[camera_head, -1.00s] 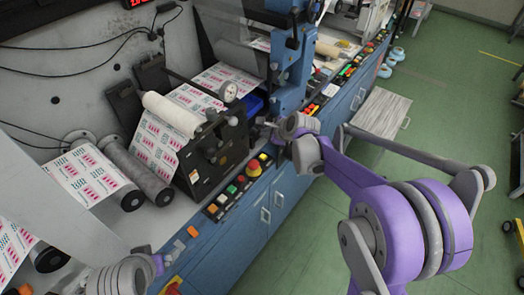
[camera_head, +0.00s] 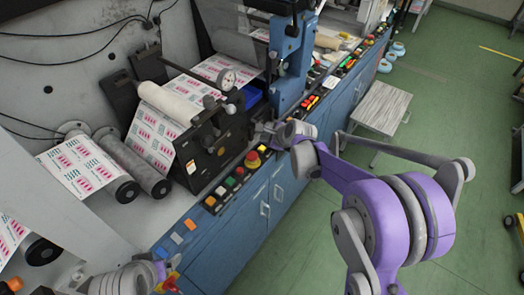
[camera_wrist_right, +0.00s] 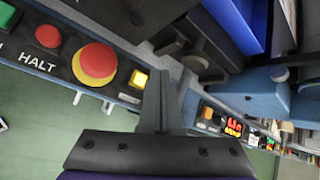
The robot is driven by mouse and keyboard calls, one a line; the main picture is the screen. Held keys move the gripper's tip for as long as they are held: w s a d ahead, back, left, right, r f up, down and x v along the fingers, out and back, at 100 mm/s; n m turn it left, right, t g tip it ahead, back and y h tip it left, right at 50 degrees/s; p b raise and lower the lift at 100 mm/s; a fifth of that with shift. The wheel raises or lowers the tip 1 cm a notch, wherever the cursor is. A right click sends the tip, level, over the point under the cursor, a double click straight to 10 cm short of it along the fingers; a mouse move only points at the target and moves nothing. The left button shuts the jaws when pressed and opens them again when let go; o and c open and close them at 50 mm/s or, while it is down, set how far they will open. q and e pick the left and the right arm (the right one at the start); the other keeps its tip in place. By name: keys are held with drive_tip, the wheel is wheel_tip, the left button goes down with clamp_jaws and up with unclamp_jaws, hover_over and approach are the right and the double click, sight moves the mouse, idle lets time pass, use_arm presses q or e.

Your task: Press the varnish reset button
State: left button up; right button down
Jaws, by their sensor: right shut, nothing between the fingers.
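No label that reads as varnish reset can be made out. In the right wrist view, a lit yellow square button (camera_wrist_right: 138,79) sits on the black panel beside a red emergency-stop mushroom (camera_wrist_right: 97,62) on a yellow ring. A flat red button (camera_wrist_right: 48,36) marked HALT and a green button (camera_wrist_right: 5,15) are further left. My right gripper (camera_wrist_right: 165,70) is shut and empty, its fingers close to the right of the yellow button; contact cannot be told. In the head view my right gripper (camera_head: 264,132) is beside the emergency stop (camera_head: 253,158). My left gripper (camera_head: 160,270) is barely visible at bottom left.
More buttons (camera_wrist_right: 208,112) line the panel further along. The black print unit (camera_head: 212,150) with rollers and a gauge, and the blue column (camera_head: 291,60), stand close to my right gripper. A grey step (camera_head: 380,110) stands on the green floor. Open floor lies right.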

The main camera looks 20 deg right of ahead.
sight(264, 149)
wheel_tip(264, 149, down, 2)
drive_tip(key=shift+f+b, duration=0.15)
drive_tip(key=shift+b, duration=0.35)
use_arm(q)
drive_tip(key=shift+s+f, duration=0.2)
drive_tip(key=shift+f, duration=0.3)
drive_tip(key=shift+s+f, duration=0.2)
drive_tip(key=shift+f, duration=0.3)
drive_tip(key=shift+w, duration=0.1)
idle(0.5)
drive_tip(key=shift+s+f+b, duration=0.2)
drive_tip(key=shift+f+b, duration=0.1)
drive_tip(key=shift+f, duration=0.15)
use_arm(e)
drive_tip(key=shift+f, duration=0.4)
use_arm(q)
drive_tip(key=shift+s+f+b, duration=0.1)
drive_tip(key=shift+f+b, duration=0.3)
drive_tip(key=shift+f, duration=0.05)
use_arm(e)
drive_tip(key=shift+f, duration=0.55)
drive_tip(key=shift+r, duration=0.1)
use_arm(q)
drive_tip(key=shift+w+r+p, duration=0.2)
drive_tip(key=shift+r+p, duration=0.25)
drive_tip(key=shift+r, duration=0.1)
use_arm(e)
drive_tip(key=shift+r, duration=0.85)
